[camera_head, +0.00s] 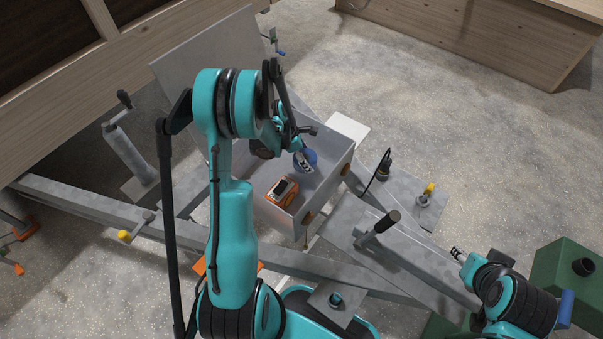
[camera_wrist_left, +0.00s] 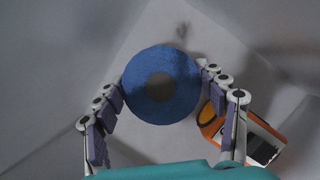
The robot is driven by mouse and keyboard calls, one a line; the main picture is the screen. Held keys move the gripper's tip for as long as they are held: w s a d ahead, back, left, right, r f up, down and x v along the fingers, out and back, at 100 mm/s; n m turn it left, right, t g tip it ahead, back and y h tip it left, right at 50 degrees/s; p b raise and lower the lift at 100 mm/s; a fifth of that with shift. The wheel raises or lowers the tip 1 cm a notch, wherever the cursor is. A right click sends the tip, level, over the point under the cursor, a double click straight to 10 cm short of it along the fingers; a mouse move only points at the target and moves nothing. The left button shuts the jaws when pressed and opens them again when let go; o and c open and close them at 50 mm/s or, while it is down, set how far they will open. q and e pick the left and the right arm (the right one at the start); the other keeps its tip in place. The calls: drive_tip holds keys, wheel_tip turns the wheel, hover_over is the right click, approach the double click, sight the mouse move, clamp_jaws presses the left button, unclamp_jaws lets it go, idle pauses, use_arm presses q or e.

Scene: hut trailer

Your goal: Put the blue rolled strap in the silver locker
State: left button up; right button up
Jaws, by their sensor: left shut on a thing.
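The silver locker (camera_head: 326,188) is an open grey box in the middle of the head view, with its lid (camera_head: 200,58) raised behind. The blue rolled strap (camera_head: 309,158) is at the locker's opening, partly hidden by my left gripper (camera_head: 303,154). In the left wrist view the blue rolled strap (camera_wrist_left: 162,72) is a round roll with a grey-brown centre, held between the fingers of my left gripper (camera_wrist_left: 163,105). Pale locker surfaces lie behind it; I cannot tell whether it touches the bottom. My right gripper (camera_head: 457,253) is small at the lower right, away from the locker.
An orange device (camera_head: 282,192) lies inside the locker and also shows in the left wrist view (camera_wrist_left: 255,138). The grey trailer frame (camera_head: 90,204) runs around the locker. A green box (camera_head: 568,270) stands at the right. The floor at upper right is clear.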

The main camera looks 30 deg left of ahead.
use_arm(q)
wheel_tip(320, 180, down, 6)
drive_tip(key=shift+b, duration=1.1)
drive_tip(key=shift+r, duration=0.1)
drive_tip(key=o, duration=1.3)
